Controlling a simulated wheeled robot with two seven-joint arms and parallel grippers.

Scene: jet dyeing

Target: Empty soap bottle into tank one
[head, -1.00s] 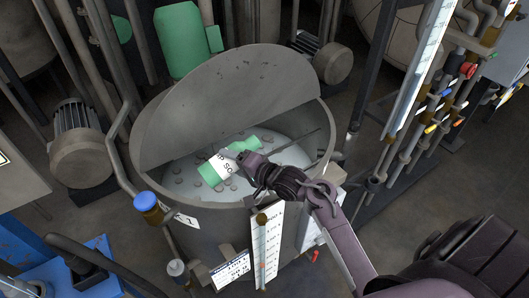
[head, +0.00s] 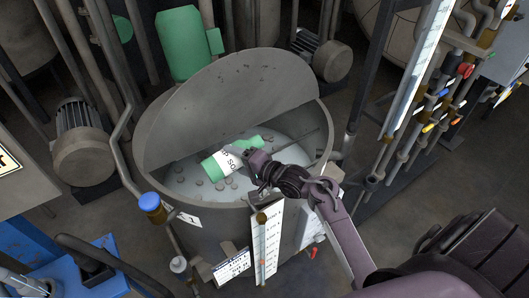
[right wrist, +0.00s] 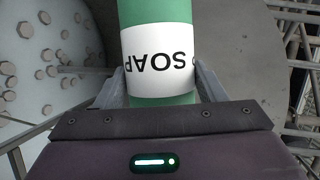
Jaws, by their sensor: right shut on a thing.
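A green soap bottle (head: 228,158) with a white label is over the open tank (head: 200,222), tilted on its side. My right gripper (head: 250,162) is shut on it from the right. In the right wrist view the bottle (right wrist: 158,45) sits between both fingers (right wrist: 158,85), with its "SOAP" lettering upside down. I cannot tell whether anything pours from the bottle. My left gripper does not show.
A blue-capped fitting (head: 150,202) and a white scale (head: 267,245) stand at the tank's front. Motors stand at left (head: 84,145) and behind (head: 322,55). Pipes with coloured valves (head: 440,110) line the right. A blue machine (head: 60,265) is at lower left.

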